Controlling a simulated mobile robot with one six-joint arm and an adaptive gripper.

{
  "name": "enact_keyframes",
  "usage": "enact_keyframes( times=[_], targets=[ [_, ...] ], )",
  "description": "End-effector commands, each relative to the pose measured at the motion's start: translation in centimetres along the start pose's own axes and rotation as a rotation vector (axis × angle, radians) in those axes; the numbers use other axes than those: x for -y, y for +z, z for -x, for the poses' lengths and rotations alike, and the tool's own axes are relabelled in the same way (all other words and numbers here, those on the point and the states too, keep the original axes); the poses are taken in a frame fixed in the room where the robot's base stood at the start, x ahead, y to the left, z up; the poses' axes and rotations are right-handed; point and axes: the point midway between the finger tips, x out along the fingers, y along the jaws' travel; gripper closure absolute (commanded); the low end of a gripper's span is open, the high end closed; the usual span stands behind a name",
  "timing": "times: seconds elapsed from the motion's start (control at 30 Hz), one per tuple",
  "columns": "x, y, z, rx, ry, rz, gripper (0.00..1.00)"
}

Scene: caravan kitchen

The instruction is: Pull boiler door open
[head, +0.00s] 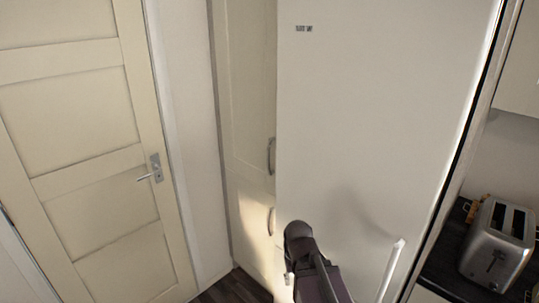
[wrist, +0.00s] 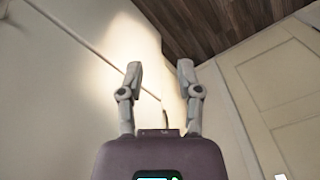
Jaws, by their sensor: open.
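A tall cream cupboard stands in the recess in the head view, with an upper door (head: 245,80) and a sunlit lower door (head: 247,215). No label shows which one is the boiler door. The upper door has a curved metal handle (head: 271,155), and the lower has another (head: 270,221). My gripper (wrist: 160,68) is open, with two grey fingers apart and nothing held. In the wrist view a cream panel (wrist: 70,95) with a seam lies beyond the fingers, and a thin dark handle (wrist: 165,118) shows between them. Contact cannot be told. My arm hides the lower area in the head view.
A large white fridge-like front (head: 380,110) with a bar handle (head: 391,270) stands close on the right of the cupboard. A panelled room door (head: 85,150) is at left. A toaster (head: 498,240) sits on the right counter. Dark wood floor (head: 238,287) shows below the cupboard.

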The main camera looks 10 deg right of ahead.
Motion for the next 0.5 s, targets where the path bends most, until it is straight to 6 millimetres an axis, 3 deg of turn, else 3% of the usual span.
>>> enact_keyframes(
  times=[0.27,0.5],
  targets=[
    [-0.1,-0.3,0.0,-0.003,0.009,0.012,0.55],
    [-0.3,-3.1,0.1,-0.031,0.120,0.148,0.55]
  ],
)
